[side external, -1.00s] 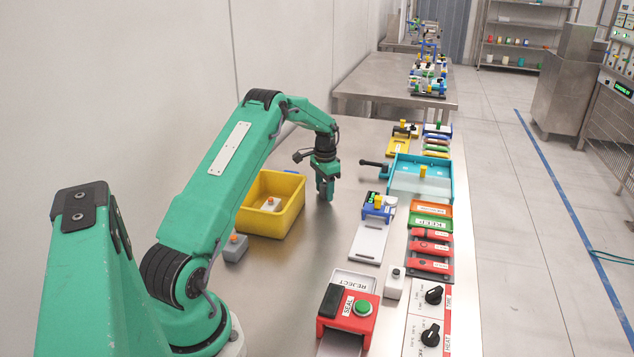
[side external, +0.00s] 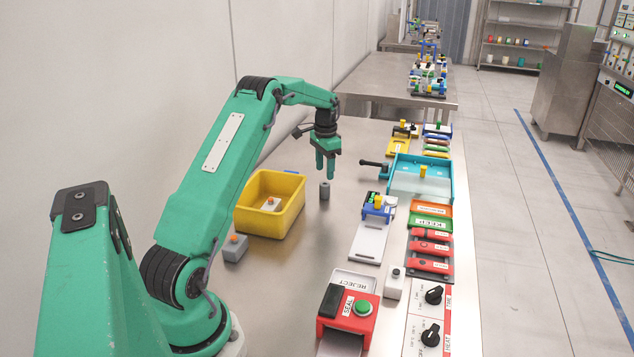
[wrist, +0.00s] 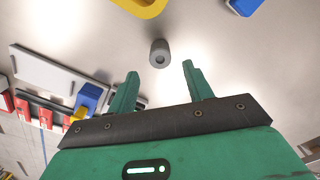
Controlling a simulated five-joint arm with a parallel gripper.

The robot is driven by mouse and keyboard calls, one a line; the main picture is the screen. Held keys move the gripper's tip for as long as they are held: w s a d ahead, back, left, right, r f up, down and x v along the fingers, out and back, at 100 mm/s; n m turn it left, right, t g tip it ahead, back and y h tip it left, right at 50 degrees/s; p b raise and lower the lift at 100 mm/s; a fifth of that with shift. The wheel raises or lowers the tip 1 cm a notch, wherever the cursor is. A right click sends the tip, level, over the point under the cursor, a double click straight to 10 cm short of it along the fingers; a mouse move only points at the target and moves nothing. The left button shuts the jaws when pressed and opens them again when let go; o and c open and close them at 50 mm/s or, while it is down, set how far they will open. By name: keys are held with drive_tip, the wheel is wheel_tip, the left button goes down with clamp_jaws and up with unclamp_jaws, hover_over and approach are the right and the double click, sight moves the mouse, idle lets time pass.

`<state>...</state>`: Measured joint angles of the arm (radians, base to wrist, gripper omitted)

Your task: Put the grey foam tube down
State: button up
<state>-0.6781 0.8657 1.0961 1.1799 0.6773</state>
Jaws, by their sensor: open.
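The grey foam tube (side external: 324,190) stands upright on the steel table, to the right of the yellow bin. My gripper (side external: 325,175) is open just above it, with its fingers clear of the tube.
The yellow bin (side external: 298,222) with a grey-and-orange block inside stands to the left of the tube. A similar block (side external: 235,247) sits beside it. A blue device with a white plate (side external: 370,241) and a cyan tray (side external: 446,194) stand to the right. Bare table lies around the tube.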

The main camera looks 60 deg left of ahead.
sight(326, 184)
drive_tip(key=shift+r, duration=2.4)
drive_tip(key=s+d+r+t+y, duration=0.1)
drive_tip(key=s+d+r, duration=0.2)
drive_tip(key=d+r, duration=0.6)
drive_tip(key=s+d+r+t, duration=0.1)
drive_tip(key=s+d+r, duration=0.35)
drive_tip(key=d, duration=0.85)
drive_tip(key=s+d+f+t+h, duration=0.1)
drive_tip(key=s+d+t, duration=0.2)
drive_tip(key=s+d, duration=1.2)
drive_tip(key=shift+s+d+f+t, duration=0.3)
drive_tip(key=shift+s+d+f, duration=0.1)
drive_tip(key=shift+s, duration=0.65)
